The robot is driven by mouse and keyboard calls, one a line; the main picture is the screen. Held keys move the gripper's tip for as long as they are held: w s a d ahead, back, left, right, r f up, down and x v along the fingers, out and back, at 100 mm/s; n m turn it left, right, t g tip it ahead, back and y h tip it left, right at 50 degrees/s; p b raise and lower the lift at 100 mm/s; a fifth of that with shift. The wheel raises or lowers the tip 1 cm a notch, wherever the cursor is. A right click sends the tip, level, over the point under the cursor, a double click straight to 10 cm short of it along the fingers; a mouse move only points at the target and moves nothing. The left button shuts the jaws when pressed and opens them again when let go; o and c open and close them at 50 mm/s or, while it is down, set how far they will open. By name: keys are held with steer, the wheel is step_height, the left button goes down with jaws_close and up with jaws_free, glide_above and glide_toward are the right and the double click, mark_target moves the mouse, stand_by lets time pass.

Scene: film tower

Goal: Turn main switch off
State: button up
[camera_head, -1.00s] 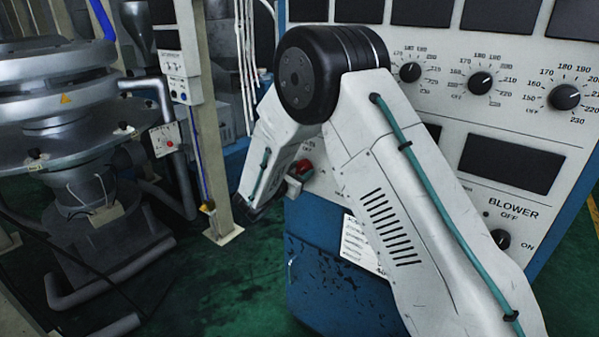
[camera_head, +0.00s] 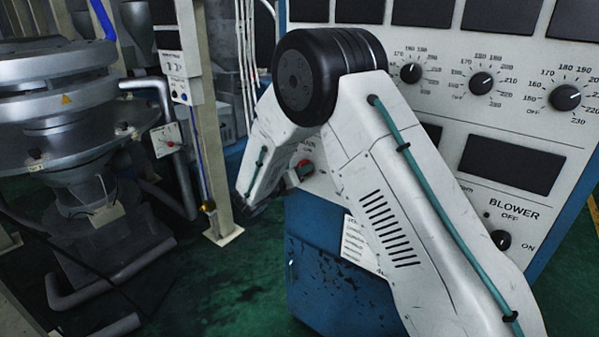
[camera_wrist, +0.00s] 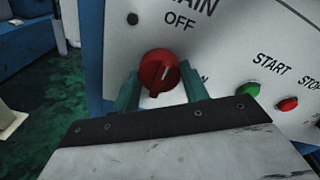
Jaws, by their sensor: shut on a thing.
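The main switch (camera_wrist: 158,74) is a red rotary knob on the white panel, below the labels "MAIN" and "OFF" in the wrist view. The "ON" label is partly hidden by a finger.
A green START button (camera_wrist: 248,89) and a red stop button (camera_wrist: 287,104) sit right of the switch. The blower knob (camera_head: 501,239) and temperature dials (camera_head: 481,83) are farther right. A beige post (camera_head: 212,130) and metal machine (camera_head: 70,130) stand left.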

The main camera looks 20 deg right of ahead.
steer(key=shift+s+f+n, duration=0.1)
steer(key=shift+n, duration=0.2)
steer(key=o, duration=1)
steer(key=v, duration=0.8)
